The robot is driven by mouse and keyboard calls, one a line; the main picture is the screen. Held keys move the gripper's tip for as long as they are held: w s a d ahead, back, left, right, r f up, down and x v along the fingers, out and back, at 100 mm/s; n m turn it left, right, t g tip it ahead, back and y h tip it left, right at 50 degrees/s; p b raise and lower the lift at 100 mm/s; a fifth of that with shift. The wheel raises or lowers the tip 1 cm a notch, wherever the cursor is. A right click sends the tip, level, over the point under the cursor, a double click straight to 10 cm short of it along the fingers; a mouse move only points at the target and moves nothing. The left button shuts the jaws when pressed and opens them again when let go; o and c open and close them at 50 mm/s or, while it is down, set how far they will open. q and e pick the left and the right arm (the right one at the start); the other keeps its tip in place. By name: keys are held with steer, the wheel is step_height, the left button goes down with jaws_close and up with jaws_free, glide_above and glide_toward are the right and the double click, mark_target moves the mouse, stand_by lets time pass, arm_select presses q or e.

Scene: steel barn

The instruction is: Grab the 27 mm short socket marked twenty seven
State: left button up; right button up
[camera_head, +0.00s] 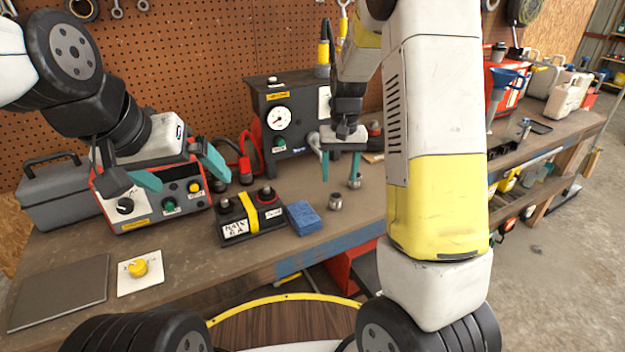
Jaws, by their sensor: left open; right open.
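Two small metal sockets stand on the workbench (185,250) near the middle of the view. One socket (336,201) stands nearer the front edge; the other socket (355,181) is slightly farther back and right. Markings on both are too small to read. My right gripper (341,168) points down with its teal fingers apart. The right fingertip is at or just in front of the rear socket; I cannot tell if they touch. No socket sits between the fingers. My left gripper (181,174) is open and empty in front of the red-framed power unit (150,206).
A battery (251,214) with a yellow strap and a blue sponge (304,218) lie left of the sockets. A black gauge box (292,115) stands behind. A dark flat plate (60,292) and a yellow knob (138,267) are at the left front. My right arm hides part of the bench.

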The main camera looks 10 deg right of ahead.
mark_target(336, 195)
steer(key=shift+w+a+f, duration=0.2)
steer(key=shift+w+f, duration=0.6)
steer(key=shift+f, duration=0.15)
step_height(336, 195, down, 7)
steer(key=shift+s+f, duration=0.1)
steer(key=shift+f, duration=0.1)
jaws_close()
